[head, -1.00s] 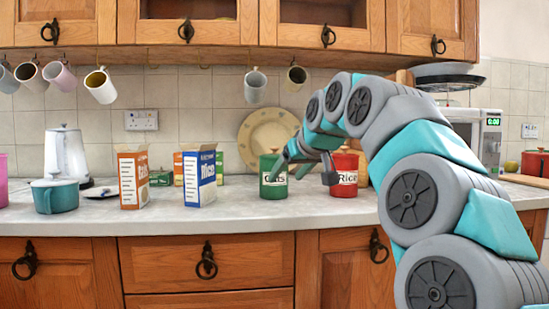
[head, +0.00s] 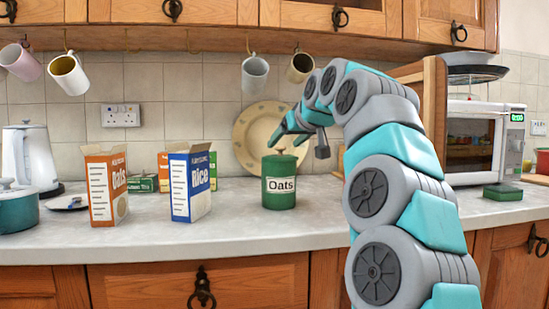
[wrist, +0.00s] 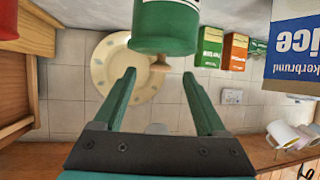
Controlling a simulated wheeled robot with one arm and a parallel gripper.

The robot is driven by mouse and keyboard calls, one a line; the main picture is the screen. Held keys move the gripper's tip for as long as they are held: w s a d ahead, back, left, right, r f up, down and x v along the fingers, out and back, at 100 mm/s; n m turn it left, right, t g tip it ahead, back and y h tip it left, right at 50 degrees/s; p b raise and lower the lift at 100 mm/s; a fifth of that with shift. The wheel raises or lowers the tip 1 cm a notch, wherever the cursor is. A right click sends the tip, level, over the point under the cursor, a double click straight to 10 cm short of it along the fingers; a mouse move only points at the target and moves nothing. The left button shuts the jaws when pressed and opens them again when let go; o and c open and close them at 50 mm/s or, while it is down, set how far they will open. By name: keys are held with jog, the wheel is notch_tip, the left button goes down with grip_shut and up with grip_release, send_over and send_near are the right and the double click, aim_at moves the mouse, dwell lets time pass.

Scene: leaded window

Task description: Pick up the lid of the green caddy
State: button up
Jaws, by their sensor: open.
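The green caddy (head: 279,185), labelled Oats, stands upright on the counter. Its green lid (head: 279,156) is on top and has a small knob. My gripper (head: 284,140) is open and empty just above the lid, pointing downward. I see no contact between fingers and knob.
Oats (head: 107,187) and Rice (head: 191,184) boxes stand left of the caddy. A plate (head: 250,130) leans on the wall behind. Mugs (head: 255,75) hang above. In the wrist view a red container (wrist: 8,20) shows at the left edge.

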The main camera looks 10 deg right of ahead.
jog(key=shift+p+x, duration=0.55)
jog(key=shift+x, duration=3.2)
jog(key=shift+r, duration=0.1)
jog(key=shift+c, duration=0.3)
jog(key=shift+f, duration=0.2)
grip_shut()
